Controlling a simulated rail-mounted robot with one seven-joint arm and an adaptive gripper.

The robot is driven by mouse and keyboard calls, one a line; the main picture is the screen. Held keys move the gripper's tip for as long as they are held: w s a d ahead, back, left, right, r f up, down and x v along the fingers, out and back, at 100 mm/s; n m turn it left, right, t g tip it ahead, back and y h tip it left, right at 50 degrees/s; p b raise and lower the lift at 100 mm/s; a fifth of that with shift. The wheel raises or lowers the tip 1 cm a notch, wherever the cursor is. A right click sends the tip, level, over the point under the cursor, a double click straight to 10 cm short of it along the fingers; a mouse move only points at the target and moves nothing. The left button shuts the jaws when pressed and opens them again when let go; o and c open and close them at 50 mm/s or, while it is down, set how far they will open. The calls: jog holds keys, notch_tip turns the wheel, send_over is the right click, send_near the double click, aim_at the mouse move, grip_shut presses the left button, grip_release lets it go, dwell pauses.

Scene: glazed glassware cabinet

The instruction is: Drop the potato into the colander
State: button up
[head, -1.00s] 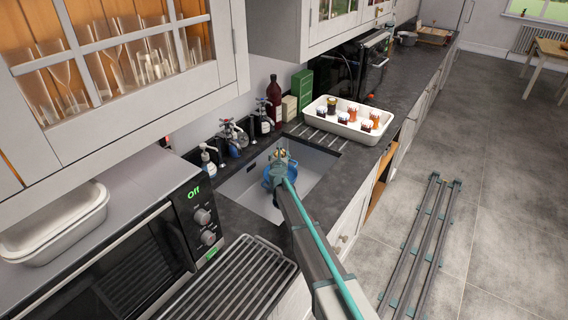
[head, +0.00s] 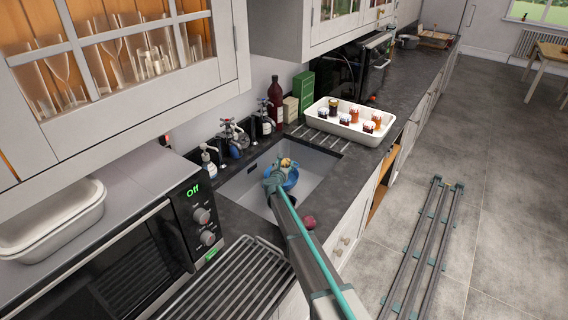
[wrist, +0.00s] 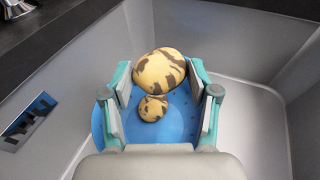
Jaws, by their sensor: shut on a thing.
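A larger yellow-brown mottled potato (wrist: 159,72) is between the fingertips of my gripper (wrist: 158,82), which is shut on it. In the head view, the potato (head: 285,162) shows at the end of my gripper (head: 277,176). The blue colander (wrist: 103,125) stands in the grey sink below the gripper; it also shows in the head view (head: 292,180), partly hidden by my arm. A smaller mottled potato (wrist: 153,107) appears to lie in the colander, below the held one.
The sink walls (wrist: 245,40) surround the colander. Taps (head: 232,137) and bottles stand behind the sink. A white tray of jars (head: 347,130) is beyond it. A small red object (head: 309,221) is on the near counter edge. A microwave (head: 150,235) and wire rack (head: 235,285) are nearer.

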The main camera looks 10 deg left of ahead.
aim_at(284, 164)
jog(key=shift+f, duration=0.25)
jog(key=o, duration=1.2)
jog(key=shift+o, duration=0.2)
jog(key=shift+r, duration=0.15)
notch_tip(284, 164, up, 10)
jog(key=shift+f, duration=0.1)
